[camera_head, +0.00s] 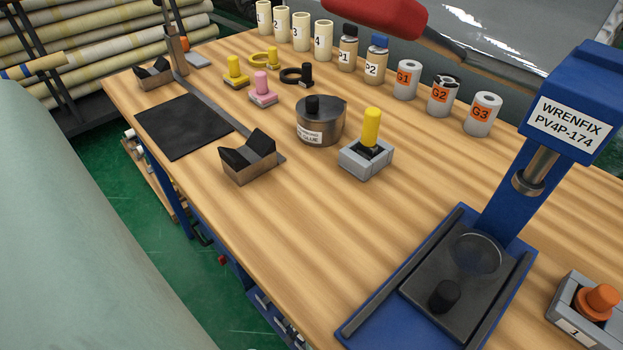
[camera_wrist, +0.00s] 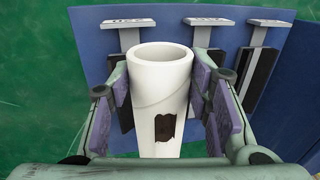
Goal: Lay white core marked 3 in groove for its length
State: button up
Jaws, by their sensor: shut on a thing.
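My gripper (camera_wrist: 168,100) is shut on a white hollow tube (camera_wrist: 160,70), with its fingers on the left and right sides. The tube's open end faces the wrist camera and a dark ragged patch shows on its side; no number is readable on it. The head view does not show my gripper. There, a cream tube marked 3 (camera_head: 301,33) stands upright in a row with others marked 1, 2 and 4. Two dark-lined V-shaped blocks, one near (camera_head: 249,163) and one far (camera_head: 154,75), stand on the table with empty grooves.
Behind the held tube is a blue panel (camera_wrist: 270,85) with several grey labelled brackets. On the wooden table (camera_head: 250,215) are a black mat (camera_head: 184,126), a metal pot (camera_head: 320,125), tubes marked G1 to G3, and a blue press (camera_head: 572,105) at right.

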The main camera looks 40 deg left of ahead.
jog(key=shift+w+d+f, duration=0.1)
jog(key=shift+w+d, duration=0.1)
jog(key=shift+d, duration=0.25)
jog(key=shift+w+d, duration=0.15)
jog(key=shift+d, duration=0.3)
jog(key=f+b, duration=0.3)
jog(key=b, duration=0.1)
jog(key=shift+w+d+f, duration=0.15)
jog(key=shift+d+f, duration=0.15)
jog(key=shift+f, duration=0.1)
jog(key=shift+r, duration=0.15)
jog(key=shift+f+b, duration=0.3)
jog(key=shift+f, duration=0.35)
jog(key=o, duration=1.4)
jog(key=shift+c, duration=0.2)
jog(key=shift+r, duration=0.1)
